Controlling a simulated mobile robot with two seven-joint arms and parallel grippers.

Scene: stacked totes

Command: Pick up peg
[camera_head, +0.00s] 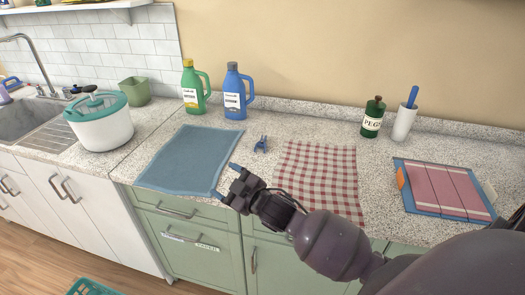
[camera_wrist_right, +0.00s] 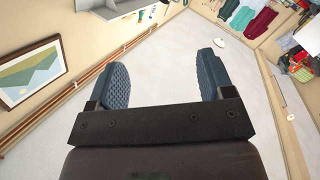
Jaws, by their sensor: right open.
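A small blue peg (camera_head: 261,144) lies on the speckled counter in the head view, between the blue cloth and the red checked cloth. My right gripper (camera_head: 224,180) is open and empty over the front right corner of the blue cloth, in front of the peg and to its left. The right wrist view shows the two blue finger pads apart (camera_wrist_right: 165,80) with nothing between them, and no peg. My left gripper is not in view.
A blue cloth (camera_head: 188,157) and a red checked cloth (camera_head: 320,182) flank the peg. Behind stand a green bottle (camera_head: 193,95) and a blue bottle (camera_head: 235,98). To the right are a dark green jar labelled like "PEGS" (camera_head: 372,122), a white holder (camera_head: 402,125) and a striped folded item (camera_head: 442,188).

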